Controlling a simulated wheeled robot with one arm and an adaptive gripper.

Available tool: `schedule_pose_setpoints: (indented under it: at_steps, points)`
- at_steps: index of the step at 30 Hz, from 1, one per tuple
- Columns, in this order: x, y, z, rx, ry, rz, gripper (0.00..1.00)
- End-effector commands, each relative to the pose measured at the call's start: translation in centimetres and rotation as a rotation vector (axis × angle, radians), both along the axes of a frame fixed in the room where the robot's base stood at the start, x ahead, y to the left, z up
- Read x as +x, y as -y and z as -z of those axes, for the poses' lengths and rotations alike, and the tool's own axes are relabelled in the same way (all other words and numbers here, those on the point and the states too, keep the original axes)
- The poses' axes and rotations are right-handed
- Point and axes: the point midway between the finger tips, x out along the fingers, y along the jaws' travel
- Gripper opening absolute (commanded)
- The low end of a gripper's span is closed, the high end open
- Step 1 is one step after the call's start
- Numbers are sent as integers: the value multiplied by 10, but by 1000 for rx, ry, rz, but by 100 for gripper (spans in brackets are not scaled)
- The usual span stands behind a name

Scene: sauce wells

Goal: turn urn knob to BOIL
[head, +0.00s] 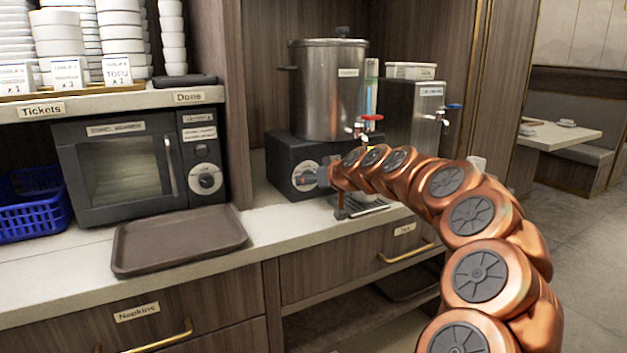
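The steel urn (325,95) stands on a black base (285,160) on the counter, left of the dispenser with a blue-handled tap. A round knob (304,174) with a pale dial is on the front of the base, its right side partly covered by my gripper. My gripper (321,178) is at the end of my copper arm, which reaches in from the right. It is at or very close to the knob; contact cannot be made out. Its fingers are too small and hidden to tell open from shut. The knob's setting and markings are not readable.
The urn's red-handled tap (369,120) is just above my arm. A steel dispenser (408,112) with a blue-handled tap stands to the right. A black microwave (120,165), a brown tray (178,240) and a blue basket (35,205) are to the left.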

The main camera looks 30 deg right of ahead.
Motion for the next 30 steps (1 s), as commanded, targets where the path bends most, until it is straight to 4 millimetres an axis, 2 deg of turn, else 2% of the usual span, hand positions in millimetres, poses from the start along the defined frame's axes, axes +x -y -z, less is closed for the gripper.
schedule_pose_setpoints:
  at_steps: [2, 18, 23, 30]
  points:
    - [0, 0, 0, 0, 0, 0, 58]
    - [0, 0, 0, 0, 0, 1, 3]
    - [0, 1, 0, 43, 6, 2, 3]
    - [0, 2, 0, 269, 28, 3, 3]
